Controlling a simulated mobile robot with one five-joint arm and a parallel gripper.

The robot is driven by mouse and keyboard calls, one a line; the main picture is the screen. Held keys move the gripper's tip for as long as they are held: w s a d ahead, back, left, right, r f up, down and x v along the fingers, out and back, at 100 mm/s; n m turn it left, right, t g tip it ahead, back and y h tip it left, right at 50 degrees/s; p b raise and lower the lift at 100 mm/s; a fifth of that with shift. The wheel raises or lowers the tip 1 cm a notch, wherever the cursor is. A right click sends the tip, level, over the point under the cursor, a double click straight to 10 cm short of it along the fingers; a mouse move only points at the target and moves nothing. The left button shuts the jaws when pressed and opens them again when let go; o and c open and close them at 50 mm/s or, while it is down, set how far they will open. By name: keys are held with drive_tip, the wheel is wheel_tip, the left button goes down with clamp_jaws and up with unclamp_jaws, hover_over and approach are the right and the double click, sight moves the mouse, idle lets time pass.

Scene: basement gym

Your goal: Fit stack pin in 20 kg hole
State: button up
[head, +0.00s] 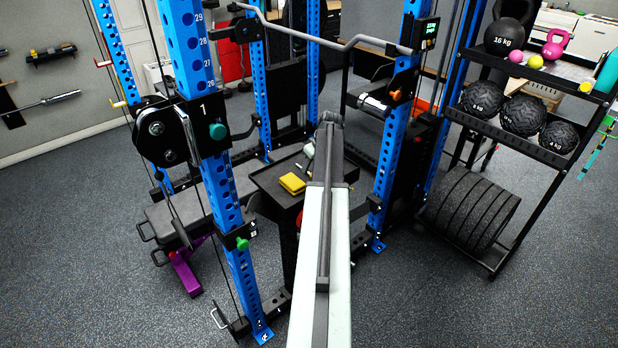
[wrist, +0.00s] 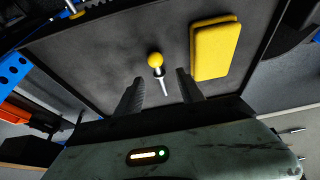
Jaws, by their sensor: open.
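The stack pin, with a yellow ball knob (wrist: 156,60) and a thin silver shaft (wrist: 162,88), shows in the wrist view over the dark tray top (wrist: 95,60). My gripper (wrist: 159,76) is open, its two dark fingers on either side of the shaft with gaps to both. The knob shows just past the fingertips. I cannot tell how high the fingers are above the tray. In the head view my arm hides the gripper, and I cannot make out the pin. No 20 kg hole or weight-stack label is readable in either view.
A yellow block or pad (wrist: 214,48) lies right of the pin; it also shows on the tray in the head view (head: 292,184). Blue rack uprights (head: 215,190) stand close around the tray. A ball and plate rack (head: 520,130) stands at right. Open floor lies in front.

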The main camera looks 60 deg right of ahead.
sight(309, 172)
drive_tip(key=b+x, duration=0.2)
drive_tip(key=x, duration=0.2)
drive_tip(key=shift+s+d, duration=0.1)
drive_tip(key=shift+s, duration=0.05)
drive_tip(key=shift+r, duration=0.15)
clamp_jaws()
drive_tip(key=shift+r, duration=0.1)
wheel_tip(309, 172, up, 3)
drive_tip(key=p, duration=0.3)
drive_tip(key=shift+r, duration=0.2)
drive_tip(key=shift+s+r+p, duration=0.25)
drive_tip(key=shift+s+p, duration=0.05)
drive_tip(key=shift+p, duration=0.2)
drive_tip(key=s, duration=1.5)
drive_tip(key=shift+s+a+r+p, duration=0.2)
drive_tip(key=shift+a+r+p, duration=0.2)
drive_tip(key=shift+r+p, duration=0.05)
drive_tip(key=shift+s, duration=0.1)
